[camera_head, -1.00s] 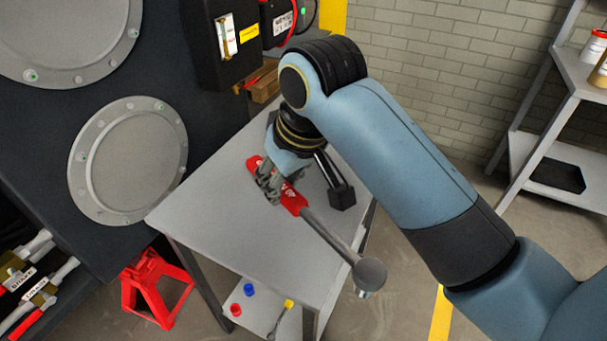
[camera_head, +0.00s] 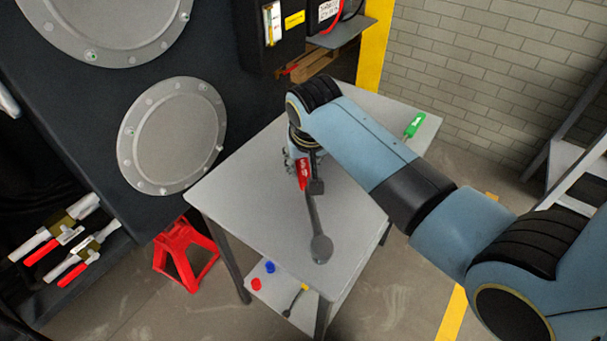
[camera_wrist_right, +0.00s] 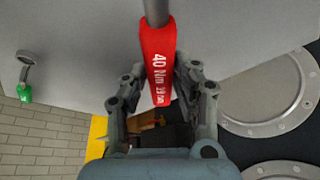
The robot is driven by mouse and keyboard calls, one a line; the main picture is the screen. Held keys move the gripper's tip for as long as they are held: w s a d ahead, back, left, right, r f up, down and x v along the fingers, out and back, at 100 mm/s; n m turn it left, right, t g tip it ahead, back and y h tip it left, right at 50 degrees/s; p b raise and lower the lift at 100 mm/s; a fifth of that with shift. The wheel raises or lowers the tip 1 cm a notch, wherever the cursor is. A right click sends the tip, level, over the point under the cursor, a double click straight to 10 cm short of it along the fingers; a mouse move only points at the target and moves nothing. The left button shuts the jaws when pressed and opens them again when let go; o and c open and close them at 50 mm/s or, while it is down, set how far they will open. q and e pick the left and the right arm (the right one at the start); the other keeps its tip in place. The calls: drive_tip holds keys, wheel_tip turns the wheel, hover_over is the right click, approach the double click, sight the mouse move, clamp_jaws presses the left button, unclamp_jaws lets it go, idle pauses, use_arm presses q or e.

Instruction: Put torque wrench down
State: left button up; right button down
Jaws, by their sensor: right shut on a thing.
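The torque wrench (camera_head: 314,212) has a red handle and a grey shaft with a round head. It lies over the grey table top (camera_head: 245,190), its head pointing toward the table's front edge. My right gripper (camera_head: 299,165) is shut on the red handle, partly hidden by my own arm in the head view. In the right wrist view the gripper's fingers (camera_wrist_right: 160,95) stand either side of the red handle (camera_wrist_right: 158,60), which bears "40 Nm 19". I cannot tell whether the wrench touches the table. My left gripper is not in view.
A green-handled tool (camera_head: 414,125) lies at the table's back right. Red and blue caps (camera_head: 263,275) and a yellow-ended tool (camera_head: 296,298) are on the lower shelf. A red jack stand (camera_head: 183,252) is left of the table, by the dark chassis panel (camera_head: 80,110).

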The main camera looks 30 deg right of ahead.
sight(303, 175)
drive_tip(key=shift+w+f, duration=0.1)
drive_tip(key=shift+f, duration=1.95)
drive_tip(key=c, duration=1)
unclamp_jaws()
drive_tip(key=shift+s+r, duration=0.2)
drive_tip(key=shift+r, duration=0.15)
drive_tip(key=p+v, duration=0.1)
drive_tip(key=v, duration=1)
drive_tip(key=shift+s+r, duration=0.1)
drive_tip(key=shift+r, duration=0.1)
